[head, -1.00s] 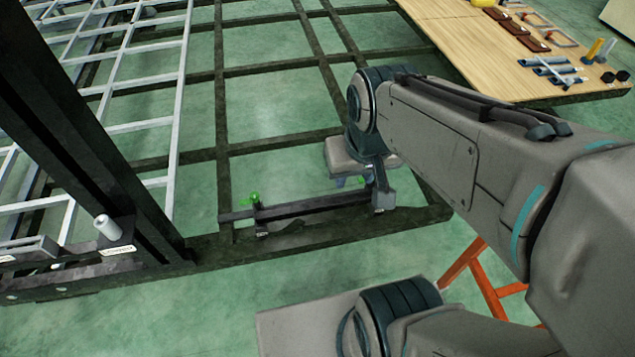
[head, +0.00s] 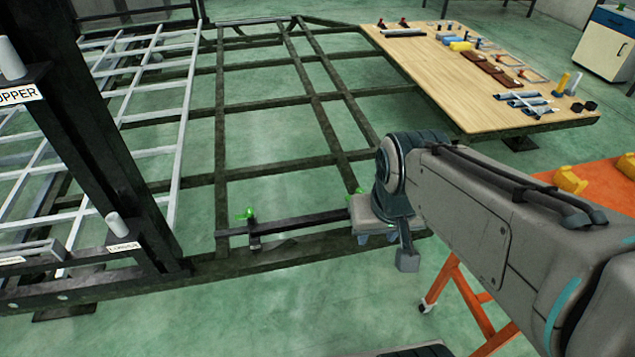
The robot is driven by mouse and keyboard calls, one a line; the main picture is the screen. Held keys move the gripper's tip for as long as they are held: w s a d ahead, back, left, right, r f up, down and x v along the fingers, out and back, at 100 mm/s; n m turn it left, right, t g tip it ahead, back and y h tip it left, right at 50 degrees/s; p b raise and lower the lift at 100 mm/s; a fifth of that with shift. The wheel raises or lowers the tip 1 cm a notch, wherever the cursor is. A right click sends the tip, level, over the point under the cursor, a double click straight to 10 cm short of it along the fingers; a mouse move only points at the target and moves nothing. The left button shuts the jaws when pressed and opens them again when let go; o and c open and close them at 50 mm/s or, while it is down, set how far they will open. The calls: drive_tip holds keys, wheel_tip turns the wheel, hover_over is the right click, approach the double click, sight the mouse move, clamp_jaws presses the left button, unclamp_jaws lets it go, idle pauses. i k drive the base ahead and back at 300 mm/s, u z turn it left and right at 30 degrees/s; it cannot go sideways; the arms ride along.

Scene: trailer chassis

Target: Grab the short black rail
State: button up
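A short black rail (head: 305,222) lies along the near beam of the dark chassis frame. A green-handled clamp (head: 248,214) sits at its left part. A bit of green shows near its right end, just above my gripper. My gripper (head: 376,238) points down at the right end of the rail, by the near right corner of the frame. Its pale body covers that end of the rail. Only small blue-grey finger parts show under the body, so I cannot see whether they are open or touch anything.
A wooden table (head: 450,85) with tools and small parts stands at the back right. An orange stand (head: 470,295) with yellow pieces is at the right. Tall dark posts (head: 110,150) and a pale ladder-like grid (head: 150,120) are at the left. Green floor shows between the beams.

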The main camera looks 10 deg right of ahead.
sight(266, 229)
drive_tip(key=z, duration=0.35)
drive_tip(key=i, duration=1.4)
drive_tip(key=u, duration=0.6)
